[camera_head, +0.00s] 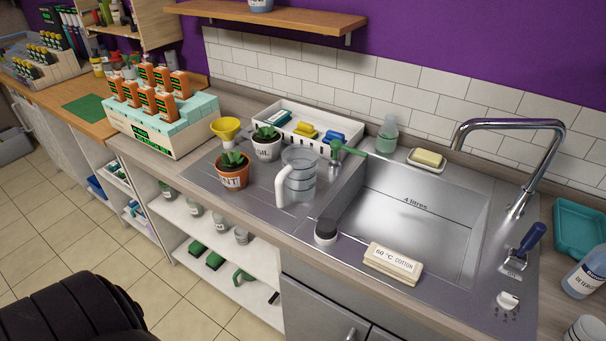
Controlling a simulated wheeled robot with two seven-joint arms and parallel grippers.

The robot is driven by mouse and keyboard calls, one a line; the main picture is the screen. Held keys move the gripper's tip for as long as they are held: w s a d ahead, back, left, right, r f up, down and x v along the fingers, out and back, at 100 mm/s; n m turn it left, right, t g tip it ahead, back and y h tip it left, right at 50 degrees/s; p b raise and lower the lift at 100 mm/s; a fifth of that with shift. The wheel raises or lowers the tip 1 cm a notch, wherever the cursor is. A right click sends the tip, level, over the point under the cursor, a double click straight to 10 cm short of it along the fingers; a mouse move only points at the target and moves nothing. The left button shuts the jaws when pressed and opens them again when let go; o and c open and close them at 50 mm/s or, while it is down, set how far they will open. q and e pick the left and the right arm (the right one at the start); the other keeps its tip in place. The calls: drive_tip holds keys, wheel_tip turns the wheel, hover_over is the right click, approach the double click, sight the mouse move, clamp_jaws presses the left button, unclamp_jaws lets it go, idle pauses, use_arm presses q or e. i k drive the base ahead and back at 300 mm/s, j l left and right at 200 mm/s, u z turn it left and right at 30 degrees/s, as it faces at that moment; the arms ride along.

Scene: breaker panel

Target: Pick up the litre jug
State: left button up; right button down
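The litre jug (303,174) is a clear, see-through jug with dark marks and a pale handle (282,187) on its left front side. It stands upright on the metal drainboard, left of the sink basin (420,217). Neither gripper shows in the head view. A dark ribbed shape at the lower left may be part of my own arm; no fingers show on it.
Potted plants (233,172) and (267,143) stand left of the jug, with a yellow funnel (225,129) behind them. A white tray (300,122) lies behind.

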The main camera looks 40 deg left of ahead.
sight(298, 173)
drive_tip(key=j+u, duration=0.15)
drive_tip(key=u, duration=1.45)
drive_tip(key=i+l, duration=0.05)
